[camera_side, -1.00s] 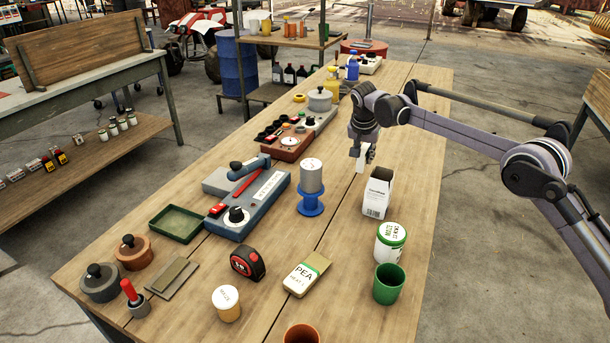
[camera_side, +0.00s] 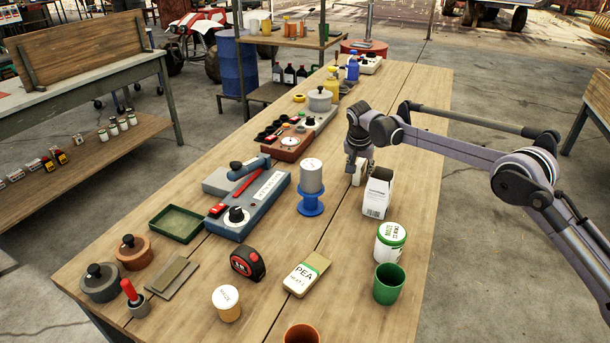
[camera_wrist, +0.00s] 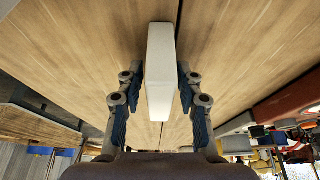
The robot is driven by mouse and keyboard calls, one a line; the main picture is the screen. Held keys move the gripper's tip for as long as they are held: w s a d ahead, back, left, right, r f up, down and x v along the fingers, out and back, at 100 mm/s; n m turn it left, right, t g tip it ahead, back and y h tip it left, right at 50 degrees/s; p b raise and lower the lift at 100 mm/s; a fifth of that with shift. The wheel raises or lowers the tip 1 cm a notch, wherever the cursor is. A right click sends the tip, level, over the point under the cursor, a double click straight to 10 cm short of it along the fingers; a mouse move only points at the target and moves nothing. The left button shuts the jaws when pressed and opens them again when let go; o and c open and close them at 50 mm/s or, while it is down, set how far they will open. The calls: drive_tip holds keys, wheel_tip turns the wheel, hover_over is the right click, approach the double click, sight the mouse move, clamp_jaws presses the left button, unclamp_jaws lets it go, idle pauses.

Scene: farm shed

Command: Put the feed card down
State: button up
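The feed card, a plain white slab (camera_side: 358,173), is upright at the table, just behind the white carton in the side view. In the wrist view the card (camera_wrist: 160,70) is between the two fingers of my gripper (camera_wrist: 160,72), with a narrow gap on each side. My gripper (camera_side: 358,167) is low around the card, its fingers parted and not visibly pressing on it. The card's foot is partly hidden in the side view, but it appears to rest on the tabletop.
A white open carton (camera_side: 376,195) stands close in front of the card. A grey can on a blue spool (camera_side: 311,190) is to the left. A lidded tub (camera_side: 390,243) and green cup (camera_side: 388,285) stand nearer. Bare wooden table (camera_side: 415,150) lies to the right.

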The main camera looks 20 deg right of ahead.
drive_tip(key=shift+r, duration=0.15)
drive_tip(key=v, duration=1.2)
drive_tip(key=s+d+r+n+y, duration=0.1)
drive_tip(key=s+d+r+n, duration=0.2)
drive_tip(key=s+r, duration=0.55)
drive_tip(key=s+d+r+n+t, duration=0.1)
drive_tip(key=s+d+n+t, duration=0.1)
drive_tip(key=s, duration=0.9)
drive_tip(key=s+f+n, duration=0.1)
drive_tip(key=s+f, duration=0.2)
drive_tip(key=s, duration=0.3)
drive_tip(key=s+f+n+t+y, duration=0.1)
drive_tip(key=s+f, duration=0.1)
drive_tip(key=s, duration=0.5)
drive_tip(key=s+d+f+n+t+y, duration=0.1)
drive_tip(key=s+f+n, duration=0.1)
drive_tip(key=s, duration=0.4)
drive_tip(key=shift+s+f, duration=0.25)
drive_tip(key=shift+f, duration=0.6)
